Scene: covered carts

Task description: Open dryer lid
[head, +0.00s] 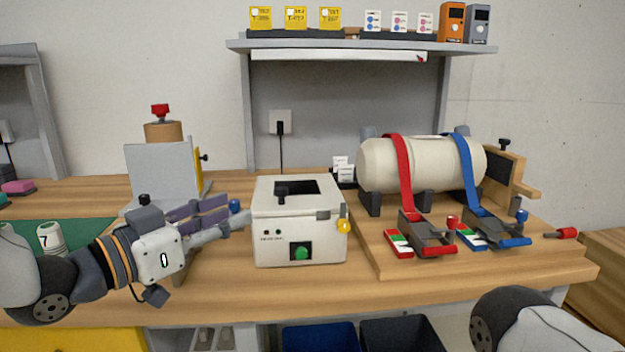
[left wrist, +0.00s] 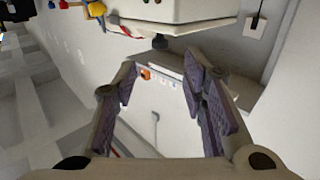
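The dryer (head: 275,225) is a white box on the wooden bench, with a green button on its front. Its lid (head: 263,188) lies flat and shut on top, with a dark window and a black knob (head: 281,194). A yellow-knobbed catch (head: 344,226) sits at the front right corner. My left gripper (head: 243,213) is just left of the dryer, with its fingers pointing toward it. In the left wrist view, the left gripper (left wrist: 165,75) has its fingers spread, with nothing between them; the black knob (left wrist: 160,42) shows beyond, inverted. My right gripper is out of view.
A white cylinder tank (head: 425,165) with red and blue straps and clamps stands on a raised board to the right. A grey-panelled device (head: 160,170) stands behind my left arm. A shelf (head: 365,46) hangs above the dryer. Bare bench lies in front.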

